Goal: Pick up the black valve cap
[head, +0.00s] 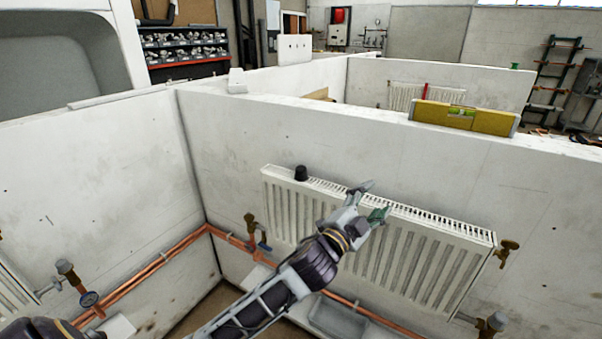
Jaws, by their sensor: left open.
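The black valve cap (301,173) stands upright on the top grille of the white radiator (420,255), near the radiator's left end. My left gripper (377,199) is open and empty, with its two fingers apart. In the picture it lies right of the cap and a little lower, over the radiator's top edge. I cannot tell whether the fingers touch the radiator. Nothing hides the cap. My right gripper is not in view.
White partition walls (130,170) enclose the bay. A yellow spirit level (465,117) lies on the back wall's top. Copper pipes (150,270) run low along the walls. Brass valves (507,250) flank the radiator. A grey tray (338,318) sits below. The grille between cap and gripper is clear.

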